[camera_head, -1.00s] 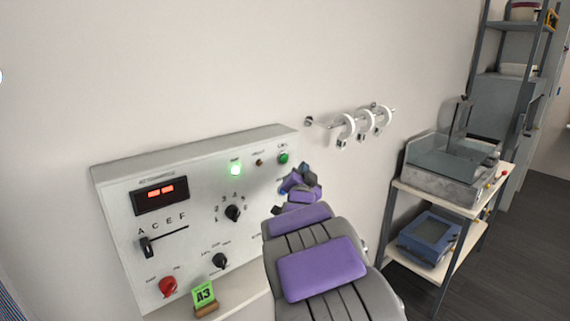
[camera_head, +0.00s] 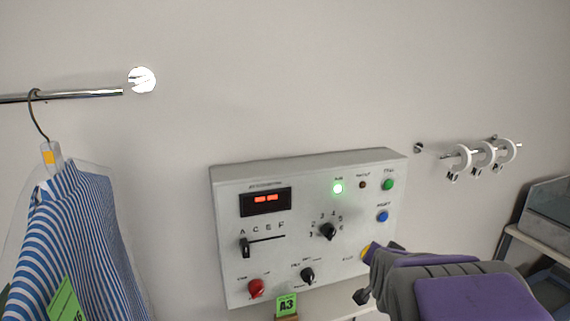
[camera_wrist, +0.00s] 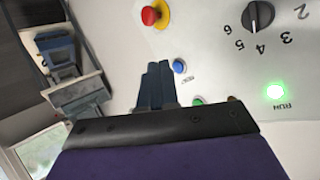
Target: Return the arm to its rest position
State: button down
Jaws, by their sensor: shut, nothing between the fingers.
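My arm (camera_head: 470,290), grey with purple pads, reaches in from the lower right in the head view. It is in front of the lower right corner of the white control panel (camera_head: 225,210). My gripper (camera_wrist: 156,85) shows in the wrist view as dark fingers close together, with nothing between them. They point toward the panel face, near the blue button (camera_wrist: 179,66) in the picture. Whether they touch the panel cannot be told.
A lit green lamp (camera_head: 337,188) and a red knob (camera_head: 256,288) are on the panel. A striped shirt (camera_head: 75,235) hangs from the rail (camera_head: 75,96) at left. White rings (camera_head: 484,156) hang at right, above a shelf (camera_head: 540,247). A green A3 tag (camera_head: 286,304) stands below the panel.

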jog(key=s+a+f+n+g+y, duration=0.1)
jog(key=s+a+f+n+g, duration=0.1)
jog(key=s, duration=1.1)
jog(key=s+a+f+n+g+y, duration=0.1)
jog(key=s+a+f+n+g, duration=0.2)
jog(key=s, duration=1.1)
jog(key=s+a+f+n+g+y, duration=0.1)
jog(key=s+a+f+n+g, duration=0.2)
jog(key=s, duration=1)
jog(key=a+g, duration=0.2)
jog(key=g, duration=0.3)
jog(key=shift+s+f, duration=0.25)
jog(key=shift+s, duration=0.15)
dwell(0.8)
